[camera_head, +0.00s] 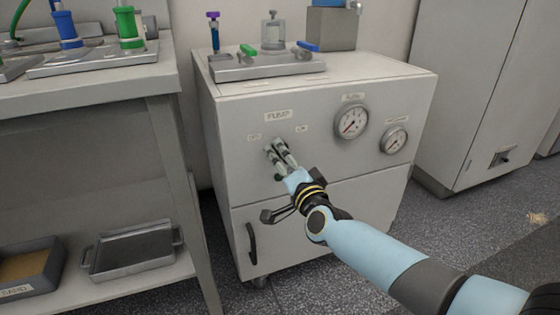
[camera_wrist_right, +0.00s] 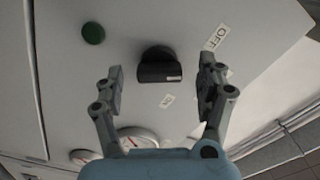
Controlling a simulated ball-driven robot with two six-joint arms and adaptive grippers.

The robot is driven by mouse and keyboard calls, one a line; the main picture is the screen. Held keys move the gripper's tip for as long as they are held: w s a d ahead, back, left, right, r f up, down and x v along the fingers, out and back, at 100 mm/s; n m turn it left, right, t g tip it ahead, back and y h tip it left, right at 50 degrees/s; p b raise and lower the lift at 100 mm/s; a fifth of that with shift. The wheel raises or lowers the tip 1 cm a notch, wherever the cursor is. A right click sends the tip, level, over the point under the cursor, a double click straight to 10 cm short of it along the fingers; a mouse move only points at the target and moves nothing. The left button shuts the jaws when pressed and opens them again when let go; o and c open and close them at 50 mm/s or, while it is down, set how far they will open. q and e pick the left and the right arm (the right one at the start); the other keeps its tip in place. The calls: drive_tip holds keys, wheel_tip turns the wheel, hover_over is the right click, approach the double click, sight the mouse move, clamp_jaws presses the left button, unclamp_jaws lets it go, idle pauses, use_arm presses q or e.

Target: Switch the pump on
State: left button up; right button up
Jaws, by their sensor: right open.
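The pump cabinet (camera_head: 325,165) has a "PUMP" label (camera_head: 277,116) on its front, with two small labels below it. In the right wrist view a black knob (camera_wrist_right: 160,68) with a small pale mark sits between the fingers, apart from both. An "OFF" label (camera_wrist_right: 216,37) is to its upper right and a smaller label, apparently "ON" (camera_wrist_right: 167,100), is below it. My right gripper (camera_head: 279,150), also in the wrist view (camera_wrist_right: 160,90), is open in front of the panel. It hides the knob in the head view. My left gripper is not in view.
Two gauges (camera_head: 351,121) (camera_head: 395,140) are right of the gripper. A green button (camera_wrist_right: 93,33) is beside the knob. A valve plate (camera_head: 265,69) stands on the cabinet top. A bench (camera_head: 95,77) with a metal tray (camera_head: 134,250) on its shelf is at left.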

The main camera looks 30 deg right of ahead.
drive_tip(key=shift+x, duration=1.05)
drive_tip(key=shift+w, duration=0.25)
drive_tip(key=c, duration=1.2)
